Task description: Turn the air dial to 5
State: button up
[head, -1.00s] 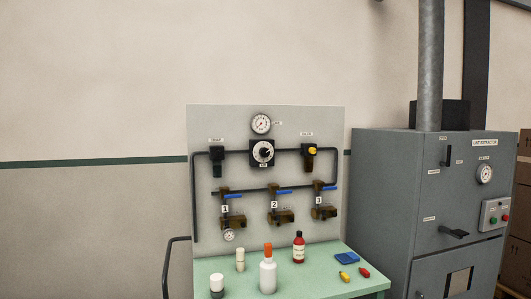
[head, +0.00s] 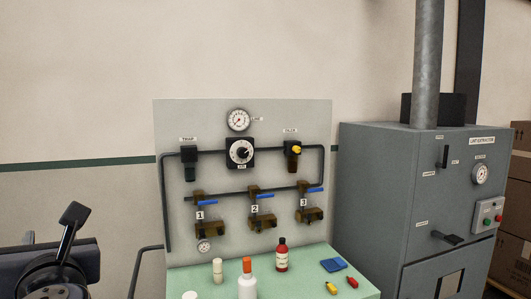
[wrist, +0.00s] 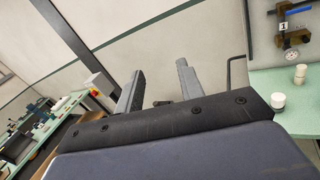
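The air dial (head: 240,151) is a black square plate with a round white scale and a black knob, on the upper middle of the grey panel (head: 175,115). Its scale figures are too small to read. A round pressure gauge (head: 238,120) sits just above it. My gripper (wrist: 160,88) shows in the wrist view with its two grey fingers apart and nothing between them. In the head view my dark arm is at the lower left, well apart from the panel. The dial is not in the wrist view.
Pipes, a trap (head: 190,160), an oiler (head: 292,150) with a yellow knob, and blue-handled valves (head: 261,195) surround the dial. Bottles, including a red one (head: 281,258), stand on the green bench (head: 300,262) below. A grey cabinet (head: 385,190) stands right.

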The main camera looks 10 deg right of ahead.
aim_at(242, 152)
jog(key=i+l+z, duration=0.25)
jog(key=i, duration=0.2)
jog(key=i+l+z, duration=0.25)
jog(key=i, duration=0.25)
jog(key=i+z, duration=0.25)
jog(key=i, duration=0.25)
